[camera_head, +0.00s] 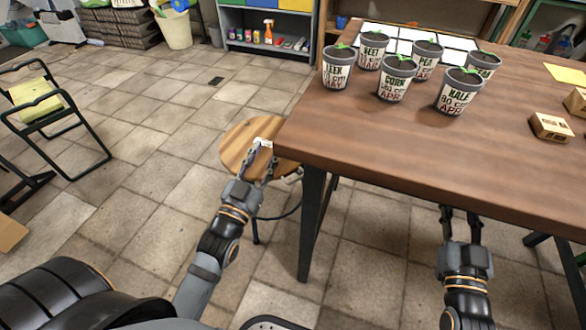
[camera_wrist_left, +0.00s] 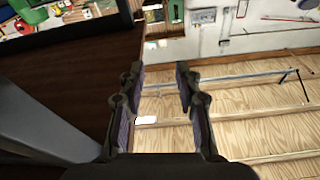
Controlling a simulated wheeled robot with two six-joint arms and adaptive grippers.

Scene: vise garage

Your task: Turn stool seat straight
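The stool's round wooden seat (camera_head: 236,140) shows in the head view left of the table's near corner. The table corner and my left gripper hide part of it. A small white mark (camera_head: 263,143) lies on the seat by my fingertips. My left gripper (camera_head: 263,162) is in front of the seat, over its near right part in the picture; I cannot tell whether it touches. Its fingers are apart and empty in the left wrist view (camera_wrist_left: 155,85), where I cannot make out the stool. My right gripper (camera_head: 461,218) is open and empty beside the table's front edge.
A folding chair (camera_head: 45,110) is at the left. Tiled floor (camera_head: 150,150) between them is clear.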

